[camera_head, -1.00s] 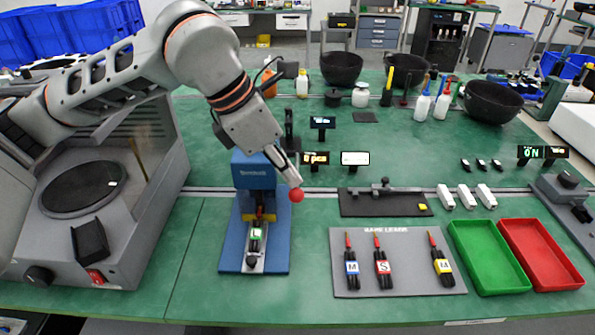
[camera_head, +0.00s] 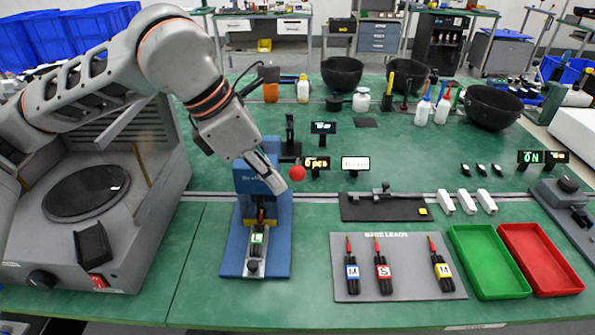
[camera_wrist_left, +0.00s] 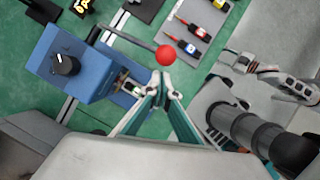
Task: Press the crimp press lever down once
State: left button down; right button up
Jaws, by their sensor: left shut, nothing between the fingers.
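The blue crimp press (camera_head: 248,184) stands on its blue base plate at the left of the green bench. It also shows in the left wrist view (camera_wrist_left: 78,62). Its lever ends in a red ball (camera_head: 297,173); in the left wrist view the dark lever rod runs to this ball (camera_wrist_left: 166,55). A lead marked L (camera_head: 257,240) lies at the press front. My left gripper (camera_head: 281,187) is shut and empty, its tips just below and left of the ball; contact cannot be told. My right gripper (camera_wrist_left: 232,60) seems to show small in the left wrist view, its jaws unclear.
A grey mat (camera_head: 400,287) with several leads lies right of the press, then a green tray (camera_head: 490,262) and a red tray (camera_head: 541,262). Small displays (camera_head: 316,163) stand behind the press. A grey machine (camera_head: 120,235) stands at the left.

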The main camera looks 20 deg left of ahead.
pick_arm(q)
jog(key=v, duration=1.2)
jog(key=shift+r, duration=0.2)
